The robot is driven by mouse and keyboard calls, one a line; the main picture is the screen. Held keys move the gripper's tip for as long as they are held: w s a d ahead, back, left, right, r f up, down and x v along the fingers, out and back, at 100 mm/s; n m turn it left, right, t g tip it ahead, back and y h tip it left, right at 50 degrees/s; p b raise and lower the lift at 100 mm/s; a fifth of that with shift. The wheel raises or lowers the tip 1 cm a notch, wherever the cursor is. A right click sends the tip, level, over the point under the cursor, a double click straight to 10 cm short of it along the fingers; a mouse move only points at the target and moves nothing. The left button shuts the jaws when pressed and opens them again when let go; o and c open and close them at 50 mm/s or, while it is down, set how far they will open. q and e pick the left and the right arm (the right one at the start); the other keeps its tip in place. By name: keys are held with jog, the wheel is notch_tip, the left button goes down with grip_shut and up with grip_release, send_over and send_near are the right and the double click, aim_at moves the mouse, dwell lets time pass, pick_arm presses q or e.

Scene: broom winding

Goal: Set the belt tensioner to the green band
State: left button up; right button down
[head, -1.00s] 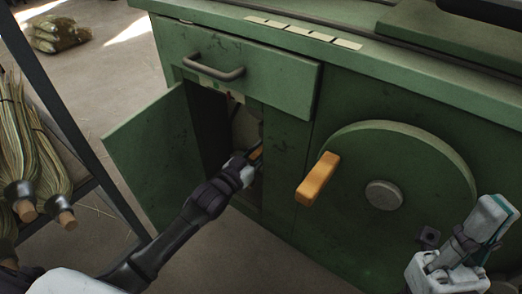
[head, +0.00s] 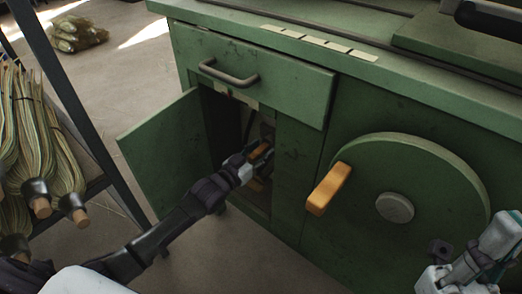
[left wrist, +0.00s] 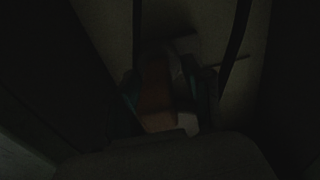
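The belt tensioner compartment of the green cabinet stands open, and its inside is dark. My left gripper (head: 264,152) reaches into it, with its fingers at an orange grip (head: 257,153). In the dark left wrist view the orange-brown grip (left wrist: 156,85) lies between the dim finger shapes. I cannot tell whether they are closed on it. I cannot make out a green band or a scale. My right gripper (head: 503,240) is at the lower right edge, outside the cabinet, partly cut off.
The open cabinet door (head: 165,155) stands left of my left arm. A drawer with a handle (head: 228,76) is above the opening. A large green wheel (head: 430,185) with an orange crank handle (head: 328,188) is to the right. A rack with broom heads (head: 45,150) is at left.

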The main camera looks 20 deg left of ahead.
pick_arm(q)
jog(key=shift+s, duration=0.1)
jog(key=shift+s+a+f, duration=0.1)
jog(key=shift+s, duration=0.2)
jog(key=v, duration=1.1)
jog(key=shift+s, duration=0.1)
